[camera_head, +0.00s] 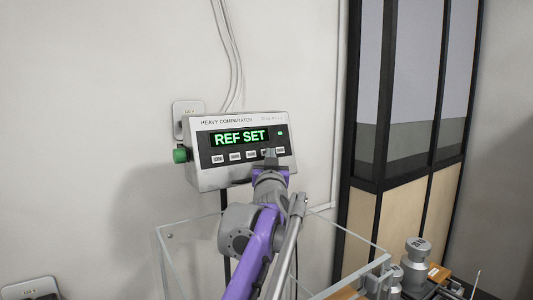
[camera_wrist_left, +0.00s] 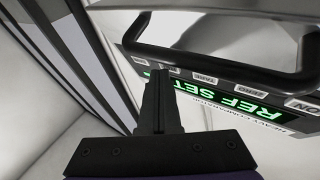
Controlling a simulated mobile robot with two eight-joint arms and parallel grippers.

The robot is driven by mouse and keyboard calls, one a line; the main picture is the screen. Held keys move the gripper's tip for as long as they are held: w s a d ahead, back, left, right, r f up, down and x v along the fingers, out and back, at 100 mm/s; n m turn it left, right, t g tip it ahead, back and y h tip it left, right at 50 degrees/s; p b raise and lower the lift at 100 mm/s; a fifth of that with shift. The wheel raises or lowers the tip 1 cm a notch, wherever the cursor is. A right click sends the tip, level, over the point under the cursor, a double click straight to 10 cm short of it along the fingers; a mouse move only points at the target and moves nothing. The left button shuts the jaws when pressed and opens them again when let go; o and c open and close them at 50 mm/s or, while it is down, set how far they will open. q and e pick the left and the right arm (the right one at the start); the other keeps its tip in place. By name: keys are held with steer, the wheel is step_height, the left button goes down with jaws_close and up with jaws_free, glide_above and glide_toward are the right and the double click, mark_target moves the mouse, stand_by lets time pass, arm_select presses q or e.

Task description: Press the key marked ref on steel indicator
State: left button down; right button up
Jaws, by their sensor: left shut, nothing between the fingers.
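The steel indicator (camera_head: 205,177) is fixed to the wall, with a row of keys under a green display (camera_head: 239,138) that reads REF SET. The display also shows upside down in the left wrist view (camera_wrist_left: 225,106). My left gripper (camera_head: 269,155) is shut and empty, with its tip over the right part of the key row, partly covering the fourth key from the left. In the left wrist view the shut fingers (camera_wrist_left: 158,95) point at the end of the row past the TARE key (camera_wrist_left: 205,79). I cannot read a ref label or tell whether the tip touches. My right gripper is out of view.
A green knob (camera_head: 180,155) sticks out of the indicator's left side. A clear-walled enclosure (camera_head: 165,240) stands below, with metal weights (camera_head: 417,252) at lower right.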

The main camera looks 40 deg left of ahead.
arm_select(q)
steer(key=shift+s+d+r, duration=0.15)
steer(key=shift+s+d, duration=0.05)
steer(key=shift+d, duration=0.4)
steer(key=d, duration=0.1)
steer(key=s+d+r, duration=0.1)
steer(key=d, duration=0.2)
steer(key=shift+s+d+r, duration=0.15)
steer(key=shift+d+r, duration=0.05)
steer(key=shift+d, duration=0.1)
steer(key=shift+f, duration=0.1)
stand_by(0.8)
